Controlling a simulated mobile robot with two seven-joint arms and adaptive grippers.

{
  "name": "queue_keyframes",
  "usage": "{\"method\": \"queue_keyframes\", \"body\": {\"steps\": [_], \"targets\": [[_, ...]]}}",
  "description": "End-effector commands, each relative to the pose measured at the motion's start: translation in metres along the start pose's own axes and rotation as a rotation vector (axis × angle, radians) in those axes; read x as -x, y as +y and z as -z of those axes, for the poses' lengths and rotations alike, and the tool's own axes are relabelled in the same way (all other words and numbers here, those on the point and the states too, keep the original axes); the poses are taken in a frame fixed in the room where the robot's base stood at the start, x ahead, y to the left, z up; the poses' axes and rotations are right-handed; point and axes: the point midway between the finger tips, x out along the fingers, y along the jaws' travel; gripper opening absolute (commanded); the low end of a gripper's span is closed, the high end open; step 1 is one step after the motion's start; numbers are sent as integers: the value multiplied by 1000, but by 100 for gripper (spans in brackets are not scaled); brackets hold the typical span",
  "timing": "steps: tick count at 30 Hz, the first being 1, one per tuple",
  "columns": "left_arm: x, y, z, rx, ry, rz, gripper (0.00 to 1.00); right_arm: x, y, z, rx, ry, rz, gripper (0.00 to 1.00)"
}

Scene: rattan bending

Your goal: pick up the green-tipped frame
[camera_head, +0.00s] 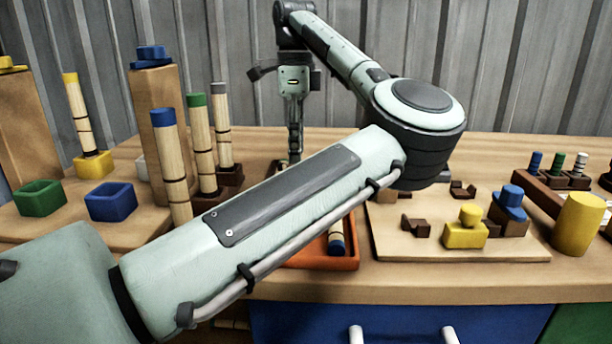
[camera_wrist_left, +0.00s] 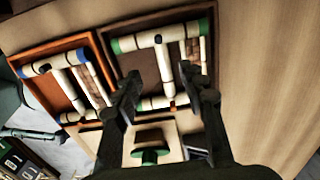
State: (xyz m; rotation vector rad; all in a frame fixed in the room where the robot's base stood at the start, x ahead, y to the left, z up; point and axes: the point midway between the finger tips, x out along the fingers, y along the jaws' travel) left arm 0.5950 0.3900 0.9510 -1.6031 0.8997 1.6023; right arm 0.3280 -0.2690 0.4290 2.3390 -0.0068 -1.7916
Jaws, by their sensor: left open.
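The green-tipped frame (camera_wrist_left: 140,41) lies in a dark brown tray (camera_wrist_left: 125,66) in the left wrist view. It is made of pale rods with dark bands and green ends. My left gripper (camera_wrist_left: 161,74) is open above it, with one rod of the frame showing between the fingers. I cannot tell whether the fingers touch it. In the head view my left gripper (camera_head: 293,150) points down behind my forearm, which hides the frame there. My right gripper is not in view.
An orange tray (camera_wrist_left: 47,88) with a blue-tipped frame (camera_wrist_left: 72,60) adjoins the brown tray. Upright banded posts (camera_head: 200,140) and coloured blocks stand at left in the head view. A board (camera_head: 390,245) with small blocks and a yellow cylinder (camera_head: 578,224) are at right.

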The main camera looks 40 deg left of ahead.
Motion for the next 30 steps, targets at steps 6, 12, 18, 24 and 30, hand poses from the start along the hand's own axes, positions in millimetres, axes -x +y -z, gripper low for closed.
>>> {"method": "queue_keyframes", "body": {"steps": [6,12,18,24,30], "targets": [[-24,-4,2,0,-2,-2,41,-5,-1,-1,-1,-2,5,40],[-50,-5,2,0,-3,1,41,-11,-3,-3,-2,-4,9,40],[-51,-6,2,-1,-2,3,41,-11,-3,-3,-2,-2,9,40],[-50,-6,2,0,-2,2,18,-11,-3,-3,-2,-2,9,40],[-50,-6,2,0,-2,3,0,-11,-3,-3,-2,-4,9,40]]}}
